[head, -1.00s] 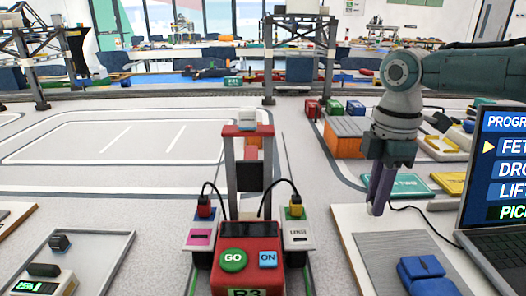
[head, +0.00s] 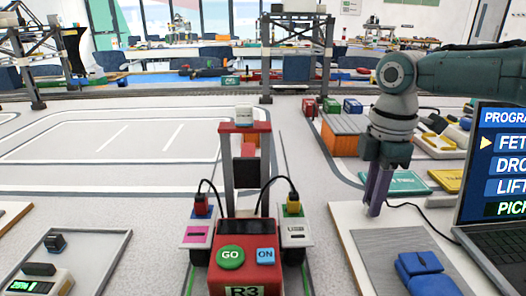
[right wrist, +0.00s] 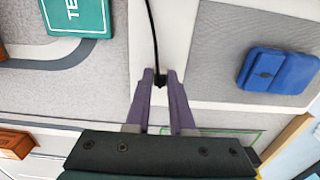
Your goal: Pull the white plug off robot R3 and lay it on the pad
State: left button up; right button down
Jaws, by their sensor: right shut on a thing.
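Robot R3 (head: 262,281) is red, with GO and ON buttons, and stands low in the middle of the head view. A red plug (head: 201,205) and a yellow plug (head: 294,208) sit on its side boxes, each on a black lead. The grey pad (head: 372,243) lies on the pale table at right; it also shows in the right wrist view (right wrist: 215,65). My right gripper (head: 374,212) is over the table beside the pad, shut on the end of a black cable (right wrist: 152,35). My left gripper is out of view.
A blue case (head: 418,264) takes up part of the pad. A laptop (head: 492,180) stands just right of it. A green box (head: 395,183) and an orange-sided container (head: 345,140) lie behind my right gripper. The pad's far part is clear.

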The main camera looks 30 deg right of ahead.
jog(key=shift+f, duration=0.2)
jog(key=c, duration=0.7)
grip_release()
